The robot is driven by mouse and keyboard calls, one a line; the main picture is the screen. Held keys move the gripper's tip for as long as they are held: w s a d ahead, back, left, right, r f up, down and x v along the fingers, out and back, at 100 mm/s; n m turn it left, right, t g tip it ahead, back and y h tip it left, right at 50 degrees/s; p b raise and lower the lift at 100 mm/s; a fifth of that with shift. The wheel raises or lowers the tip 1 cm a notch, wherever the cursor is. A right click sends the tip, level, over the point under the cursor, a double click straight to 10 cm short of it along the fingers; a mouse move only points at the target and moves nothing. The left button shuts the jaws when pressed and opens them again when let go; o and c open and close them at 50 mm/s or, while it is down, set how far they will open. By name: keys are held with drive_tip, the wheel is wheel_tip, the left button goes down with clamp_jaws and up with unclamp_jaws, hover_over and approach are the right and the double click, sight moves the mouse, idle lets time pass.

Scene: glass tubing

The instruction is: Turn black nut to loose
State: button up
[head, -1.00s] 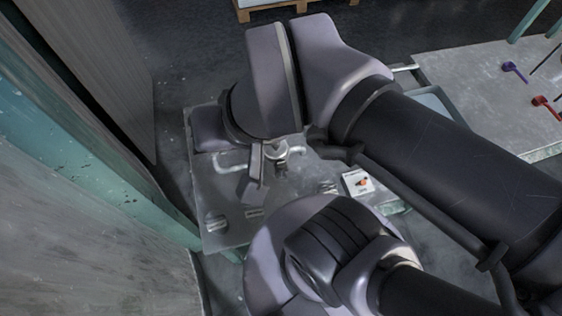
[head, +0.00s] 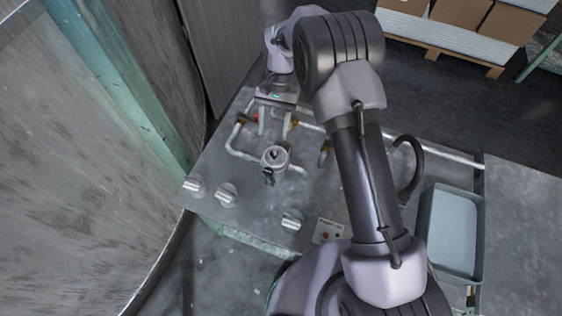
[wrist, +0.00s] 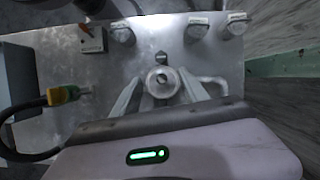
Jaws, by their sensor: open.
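A grey cylindrical fitting (head: 275,157) with a round open top stands on the metal bench, joined to pale tubing. A small dark piece (head: 268,177), likely the black nut, sits low on its near side; it also shows in the wrist view (wrist: 161,58). My gripper (head: 276,132) is open and empty, its two fingers apart behind the fitting in the head view. In the wrist view my gripper (wrist: 160,86) has its fingers spread on either side of the fitting (wrist: 163,82). Whether they touch it I cannot tell.
A grey tray (head: 455,232) lies at right. A black hose ends in a yellow-green connector (wrist: 63,95). A wall (head: 60,190) stands close at left.

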sight(268, 171)
drive_tip(key=b+x, duration=0.4)
drive_tip(key=x, duration=1.1)
drive_tip(key=shift+a+f, duration=0.2)
drive_tip(key=shift+f, duration=0.2)
clamp_jaws()
drive_tip(key=shift+r+n+h, duration=0.1)
drive_tip(key=shift+n+h, duration=0.2)
drive_tip(key=shift+n, duration=0.5)
unclamp_jaws()
drive_tip(key=a+p+v, duration=0.1)
drive_tip(key=p+v, duration=0.4)
drive_tip(key=v, duration=1.2)
drive_tip(key=shift+d+r, duration=0.2)
drive_tip(key=shift+d, duration=0.35)
